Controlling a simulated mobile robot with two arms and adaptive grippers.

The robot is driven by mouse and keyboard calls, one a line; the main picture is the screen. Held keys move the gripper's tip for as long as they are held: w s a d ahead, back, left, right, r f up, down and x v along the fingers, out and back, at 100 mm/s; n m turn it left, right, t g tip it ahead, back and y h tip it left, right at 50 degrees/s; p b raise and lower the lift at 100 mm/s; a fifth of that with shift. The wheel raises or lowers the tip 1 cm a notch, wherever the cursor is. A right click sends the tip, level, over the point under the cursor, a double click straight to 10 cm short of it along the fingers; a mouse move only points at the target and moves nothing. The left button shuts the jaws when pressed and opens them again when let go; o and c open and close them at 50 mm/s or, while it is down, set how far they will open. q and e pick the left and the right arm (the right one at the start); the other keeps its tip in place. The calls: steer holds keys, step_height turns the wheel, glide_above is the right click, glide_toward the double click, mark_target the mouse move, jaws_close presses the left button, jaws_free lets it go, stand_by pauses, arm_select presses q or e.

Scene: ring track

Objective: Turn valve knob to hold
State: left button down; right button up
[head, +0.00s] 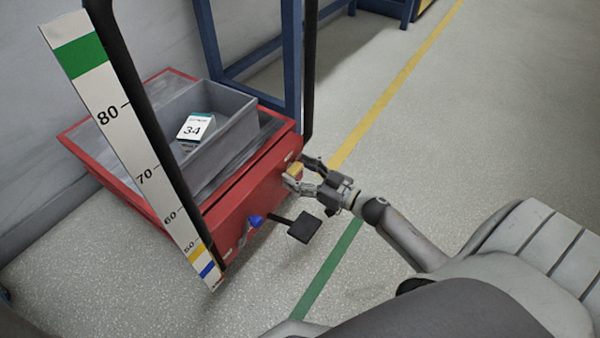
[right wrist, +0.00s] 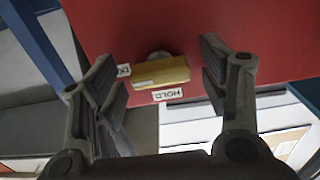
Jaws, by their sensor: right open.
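The valve knob (head: 295,170) is a yellow bar on the front of a red cart (head: 237,196). In the right wrist view the knob (right wrist: 160,72) lies nearly level, its left end beside a partly hidden white label (right wrist: 123,71). A white HOLD label (right wrist: 168,94), upside down, sits just below the knob. My right gripper (head: 305,175) is open at the cart's front, with one finger on each side of the knob. In the right wrist view, gaps show between both fingers and the knob. My left gripper is not in view.
A grey bin (head: 235,125) on the cart holds a white box marked 34 (head: 196,127). A black pedal (head: 304,227) and a blue knob (head: 255,220) stick out low in front. A scale board (head: 120,125) stands at left. Floor to the right is clear.

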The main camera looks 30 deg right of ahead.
steer(key=c, duration=1)
